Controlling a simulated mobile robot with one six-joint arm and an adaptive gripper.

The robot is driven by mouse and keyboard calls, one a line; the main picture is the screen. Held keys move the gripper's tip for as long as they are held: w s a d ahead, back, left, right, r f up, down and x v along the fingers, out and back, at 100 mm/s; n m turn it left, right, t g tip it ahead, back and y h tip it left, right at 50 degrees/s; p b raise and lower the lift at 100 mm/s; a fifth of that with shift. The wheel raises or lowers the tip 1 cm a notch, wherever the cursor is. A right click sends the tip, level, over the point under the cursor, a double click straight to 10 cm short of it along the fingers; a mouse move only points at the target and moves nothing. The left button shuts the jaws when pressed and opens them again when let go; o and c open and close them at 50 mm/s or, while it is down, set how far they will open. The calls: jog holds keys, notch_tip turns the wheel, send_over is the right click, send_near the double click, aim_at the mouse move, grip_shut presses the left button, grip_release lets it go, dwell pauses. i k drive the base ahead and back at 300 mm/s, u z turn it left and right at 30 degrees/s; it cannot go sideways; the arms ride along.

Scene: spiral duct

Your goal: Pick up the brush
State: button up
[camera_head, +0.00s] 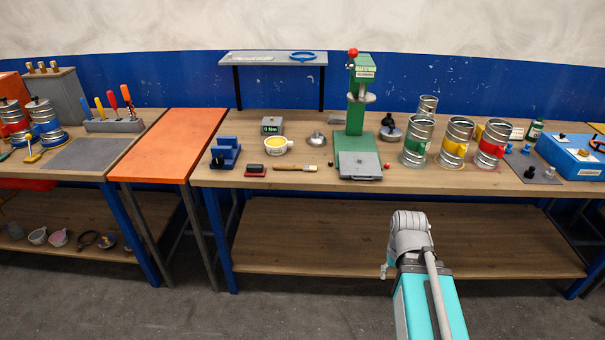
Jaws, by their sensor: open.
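The brush (296,168) lies flat on the wooden workbench (225,178), near its front edge.
The green press (357,130) stands to the right. Several metal cans (417,142) stand farther right. A lower shelf (320,245) is mostly bare.

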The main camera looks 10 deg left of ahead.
aim_at(279, 166)
jog(key=z, duration=0.45)
jog(key=k, duration=1.1)
jog(key=z, duration=0.05)
jog(key=i, duration=0.9)
jog(key=u, duration=0.85)
jog(key=i, duration=1.15)
jog(key=z, duration=0.1)
